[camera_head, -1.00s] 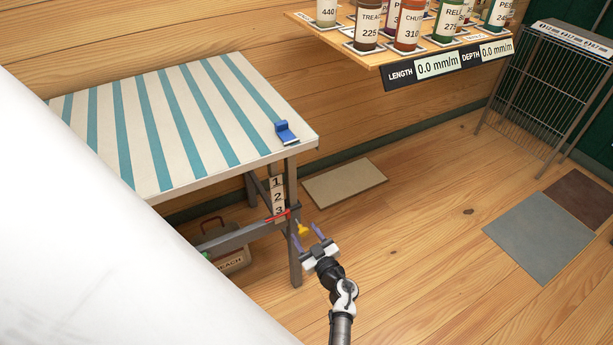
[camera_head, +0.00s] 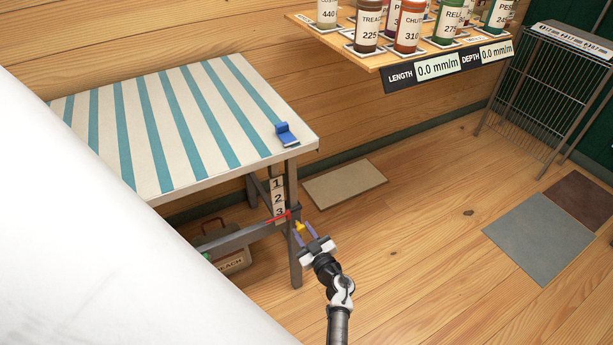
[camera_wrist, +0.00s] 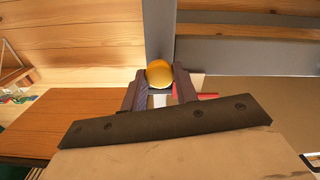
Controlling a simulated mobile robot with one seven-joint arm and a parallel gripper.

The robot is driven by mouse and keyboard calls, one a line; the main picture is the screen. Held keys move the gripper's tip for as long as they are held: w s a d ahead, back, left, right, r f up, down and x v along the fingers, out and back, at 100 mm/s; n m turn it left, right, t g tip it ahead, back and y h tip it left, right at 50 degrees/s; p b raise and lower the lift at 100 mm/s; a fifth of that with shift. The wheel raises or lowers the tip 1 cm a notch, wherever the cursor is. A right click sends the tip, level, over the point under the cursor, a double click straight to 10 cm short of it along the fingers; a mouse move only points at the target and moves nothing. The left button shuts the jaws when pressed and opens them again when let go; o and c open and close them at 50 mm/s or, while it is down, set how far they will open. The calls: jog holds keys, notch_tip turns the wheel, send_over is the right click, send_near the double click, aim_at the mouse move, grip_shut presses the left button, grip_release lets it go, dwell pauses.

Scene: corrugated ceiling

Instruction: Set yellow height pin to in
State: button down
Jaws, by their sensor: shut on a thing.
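The yellow height pin (camera_head: 299,226) is at the table's right front leg (camera_head: 294,250), beside the lower end of the number strip (camera_head: 278,197). My gripper (camera_head: 304,231) is at the leg with its two purple fingers on either side of the pin. In the wrist view the pin's round yellow head (camera_wrist: 159,73) sits between the fingertips, in front of the grey leg (camera_wrist: 160,30). My gripper is shut on the pin. The pin's shaft is hidden, so how deep it sits cannot be told. A red pointer (camera_head: 277,217) lies near the 3.
The striped table (camera_head: 150,130) carries a blue object (camera_head: 286,133) at its right corner. A case (camera_head: 228,257) stands under it. A bottle shelf (camera_head: 372,55) and a wire rack (camera_head: 545,90) are at the right. Open wooden floor (camera_head: 420,230) lies right of the leg.

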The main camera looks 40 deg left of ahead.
jog(key=shift+w+a, duration=0.25)
jog(key=shift+a, duration=0.3)
jog(key=c, duration=1.1)
grip_release()
jog(key=shift+o, duration=0.2)
jog(key=p+v, duration=0.1)
jog(key=v, duration=1.2)
jog(key=shift+s+d, duration=0.2)
jog(key=shift+d, duration=0.15)
